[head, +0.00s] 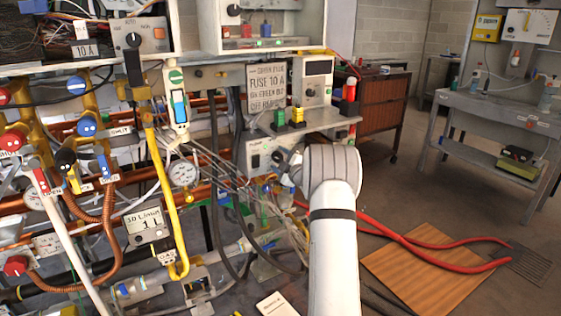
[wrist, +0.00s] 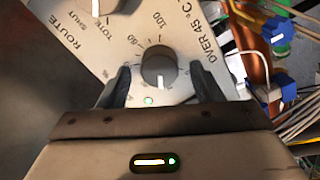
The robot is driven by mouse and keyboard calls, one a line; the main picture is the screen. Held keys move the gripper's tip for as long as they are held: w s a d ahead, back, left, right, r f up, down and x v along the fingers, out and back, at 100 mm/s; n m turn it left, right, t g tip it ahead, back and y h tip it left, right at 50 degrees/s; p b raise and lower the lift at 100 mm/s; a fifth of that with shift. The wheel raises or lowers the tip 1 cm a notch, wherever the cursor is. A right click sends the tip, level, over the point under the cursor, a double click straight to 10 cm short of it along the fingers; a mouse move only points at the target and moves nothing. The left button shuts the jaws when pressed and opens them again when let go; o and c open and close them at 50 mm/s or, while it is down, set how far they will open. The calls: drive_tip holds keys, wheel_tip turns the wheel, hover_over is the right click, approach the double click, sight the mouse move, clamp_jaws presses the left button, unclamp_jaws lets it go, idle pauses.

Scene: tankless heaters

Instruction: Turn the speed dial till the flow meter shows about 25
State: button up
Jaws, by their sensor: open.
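In the wrist view, a round grey dial (wrist: 158,68) with a white pointer mark sits on a pale panel with a printed scale; 60 and 100 can be read. The pointer faces down, toward my gripper's body. My gripper (wrist: 163,88) is open, with one dark finger on each side of the dial; contact cannot be told. In the head view, my gripper (head: 285,165) is at the front of a grey box (head: 256,155) below the shelf, and my arm partly hides it.
A second knob (wrist: 97,5) marked ROUTE and SHUT is close by in the wrist view. Pipes and a round gauge (head: 183,173) fill the left. A wooden board (head: 420,268) and red hoses lie on the floor.

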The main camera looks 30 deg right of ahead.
drive_tip(key=c, duration=1)
drive_tip(key=shift+m, duration=0.4)
drive_tip(key=m+p, duration=0.1)
drive_tip(key=m, duration=0.2)
drive_tip(key=shift+r+m, duration=0.1)
drive_tip(key=shift+m, duration=0.2)
drive_tip(key=m+p, duration=0.2)
drive_tip(key=m, duration=0.2)
drive_tip(key=shift+d+m, duration=0.1)
drive_tip(key=shift+m, duration=0.2)
drive_tip(key=m+p, duration=0.1)
drive_tip(key=m, duration=0.3)
drive_tip(key=shift+d+r+m+p, duration=0.1)
drive_tip(key=shift+m+p, duration=0.2)
drive_tip(key=shift+p, duration=0.1)
drive_tip(key=shift+d+m+p, duration=0.1)
drive_tip(key=shift+m+p, duration=0.95)
drive_tip(key=shift+m, duration=1.45)
